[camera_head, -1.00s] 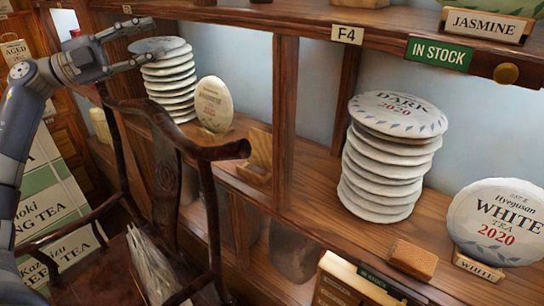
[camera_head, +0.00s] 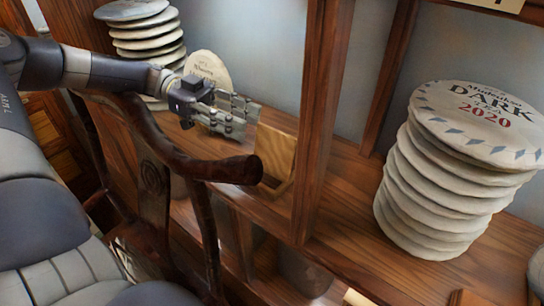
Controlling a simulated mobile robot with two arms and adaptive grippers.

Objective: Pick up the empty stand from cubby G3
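A small empty wooden stand (camera_head: 276,152) sits on the shelf, left of the upright divider, with a light-brown back panel. No G3 label is readable in this view. My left gripper (camera_head: 254,118) reaches in from the left. Its fingers look apart, with nothing seen between them. The fingertips are close to the upper left of the stand; whether they touch it I cannot tell. My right gripper is out of view.
A round tea cake (camera_head: 206,72) stands behind my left gripper, near a stack of pale cakes (camera_head: 148,45). A dark wooden chair (camera_head: 215,168) stands in front of the shelf. Right of the divider (camera_head: 318,120) is a tall stack labelled DARK 2020 (camera_head: 455,185).

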